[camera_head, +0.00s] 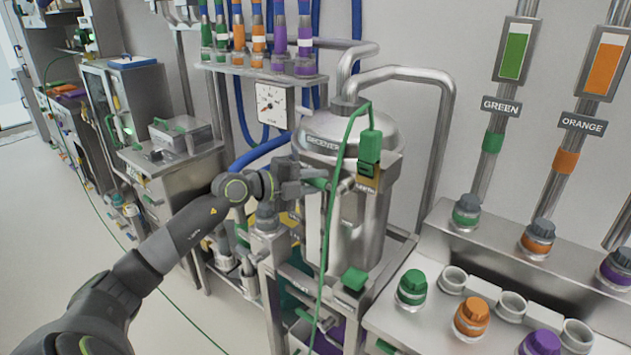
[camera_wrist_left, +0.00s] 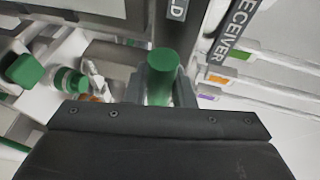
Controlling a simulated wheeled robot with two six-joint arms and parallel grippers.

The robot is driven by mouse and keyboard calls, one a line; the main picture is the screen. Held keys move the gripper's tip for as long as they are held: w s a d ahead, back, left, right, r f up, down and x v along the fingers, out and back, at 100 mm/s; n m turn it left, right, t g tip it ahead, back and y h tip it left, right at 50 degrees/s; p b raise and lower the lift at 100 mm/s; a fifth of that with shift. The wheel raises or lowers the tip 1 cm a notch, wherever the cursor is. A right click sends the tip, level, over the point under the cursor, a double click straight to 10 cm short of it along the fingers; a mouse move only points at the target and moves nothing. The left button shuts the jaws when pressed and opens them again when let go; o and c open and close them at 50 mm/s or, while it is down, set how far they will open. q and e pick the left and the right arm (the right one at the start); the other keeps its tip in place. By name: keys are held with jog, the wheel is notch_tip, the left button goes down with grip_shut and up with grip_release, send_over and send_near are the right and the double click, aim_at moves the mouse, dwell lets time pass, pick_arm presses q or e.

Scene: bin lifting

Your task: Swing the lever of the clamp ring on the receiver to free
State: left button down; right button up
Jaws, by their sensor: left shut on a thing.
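The receiver (camera_head: 345,130) is a domed steel vessel in the middle of the head view. My left gripper (camera_head: 308,181) is at the vessel's left front side, below the dome, and hides part of it. In the left wrist view, the fingers of my left gripper (camera_wrist_left: 160,88) are shut around the green end of the lever (camera_wrist_left: 162,66). The green lever end shows only slightly at the fingertips in the head view. The clamp ring cannot be made out clearly behind the gripper. My right gripper is not in view.
A green cable hangs from a green block (camera_head: 370,147) in front of the vessel. A bent steel pipe (camera_head: 447,130) runs to its right. A bench (camera_head: 440,255) with coloured caps stands at the lower right.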

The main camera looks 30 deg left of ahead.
pick_arm(q)
jog(key=shift+f, duration=0.1)
jog(key=shift+f+n+h+p, duration=0.4)
jog(key=shift+n+p, duration=0.05)
jog(key=shift+n, duration=0.25)
jog(key=d+f+n+t+y+p, duration=0.1)
jog(key=d+f+n+t, duration=0.1)
jog(key=n, duration=0.7)
jog(key=d+f+n+t+p, duration=0.1)
jog(key=d+f+n+t, duration=0.2)
jog(key=n, duration=0.6)
jog(key=shift+s+d+f+t+y+p, duration=0.35)
jog(key=shift+d+t, duration=0.4)
jog(key=shift+t, duration=0.55)
jog(key=shift+w+r+y, duration=0.1)
jog(key=shift+y, duration=0.15)
jog(key=c, duration=1.2)
grip_release()
jog(key=shift+d, duration=0.1)
jog(key=shift+c, duration=0.2)
